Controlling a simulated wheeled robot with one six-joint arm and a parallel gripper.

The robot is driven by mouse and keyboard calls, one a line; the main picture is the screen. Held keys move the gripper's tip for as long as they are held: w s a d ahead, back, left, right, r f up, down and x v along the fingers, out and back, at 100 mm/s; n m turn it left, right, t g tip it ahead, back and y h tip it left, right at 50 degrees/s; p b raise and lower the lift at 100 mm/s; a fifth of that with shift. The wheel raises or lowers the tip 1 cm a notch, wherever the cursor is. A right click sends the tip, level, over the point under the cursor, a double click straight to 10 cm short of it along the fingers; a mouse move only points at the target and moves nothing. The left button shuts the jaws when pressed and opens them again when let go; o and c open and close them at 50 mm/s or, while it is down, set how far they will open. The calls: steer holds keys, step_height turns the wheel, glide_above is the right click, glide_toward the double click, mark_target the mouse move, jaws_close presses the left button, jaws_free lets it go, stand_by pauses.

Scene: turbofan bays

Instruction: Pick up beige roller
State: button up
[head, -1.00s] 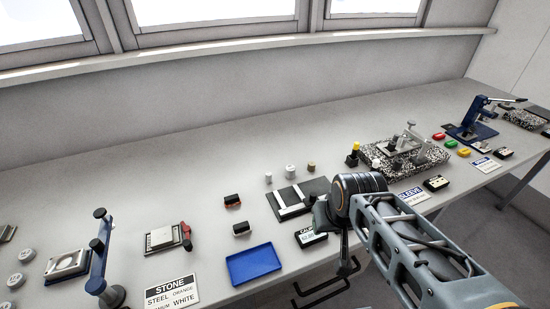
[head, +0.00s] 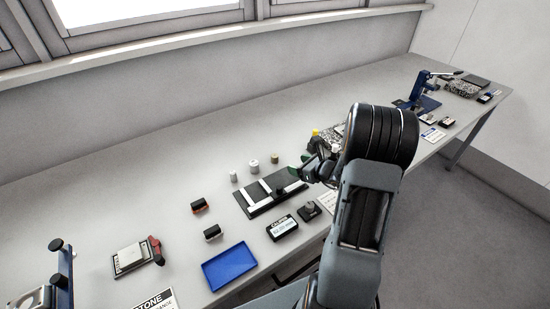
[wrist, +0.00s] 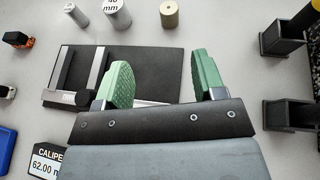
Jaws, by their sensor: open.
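The beige roller (head: 275,159) is a small upright cylinder on the bench, at the right end of a short row behind a black plate. In the head view my gripper (head: 308,166) is right of the roller, partly hidden by my arm.
Two paler cylinders (head: 254,166) (head: 233,177) stand left of the roller. The black plate (head: 262,206) with light bars lies in front. A caliper display (head: 282,228), a blue tray (head: 229,266) and black blocks (wrist: 284,40) are nearby. The bench behind the row is clear.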

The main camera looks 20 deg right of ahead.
steer(key=p, duration=0.1)
glide_toward(276, 157)
steer(key=w, duration=0.1)
steer(key=w+a+f, duration=0.1)
steer(key=shift+w+f+m, duration=0.3)
steer(key=shift+w+m, duration=0.05)
steer(key=shift+m, duration=0.05)
steer(key=shift+p+x, duration=0.9)
steer(key=shift+x, duration=1.5)
steer(key=shift+w+a+f, duration=0.1)
steer(key=shift+w+a, duration=0.1)
steer(key=shift+w, duration=0.4)
steer(key=c, duration=1.1)
